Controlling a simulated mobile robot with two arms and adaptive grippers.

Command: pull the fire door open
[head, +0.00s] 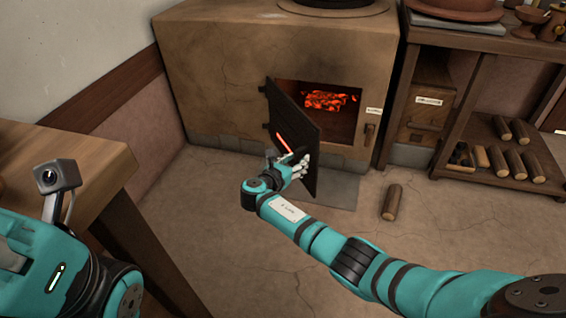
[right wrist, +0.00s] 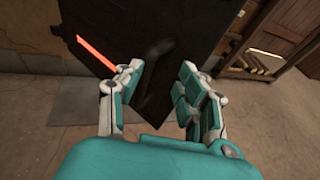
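The fire door (head: 292,132) is a dark metal plate hinged at the left of the stove opening. It stands swung well out, and glowing coals (head: 328,101) show inside. My right gripper (head: 294,164) is at the door's outer face, low down. In the right wrist view the door (right wrist: 215,30) fills the upper middle, with a dark handle (right wrist: 158,50) just beyond my fingertips (right wrist: 161,68). The fingers are spread with a gap between them, and nothing is clasped. My left gripper is outside the view; only the left arm shows.
The clay stove (head: 220,70) stands at the back. A log (head: 392,202) lies on the floor right of the door. Shelving (head: 480,110) with several logs stands at the right, a wooden table (head: 70,165) at the left. The floor between is mostly clear.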

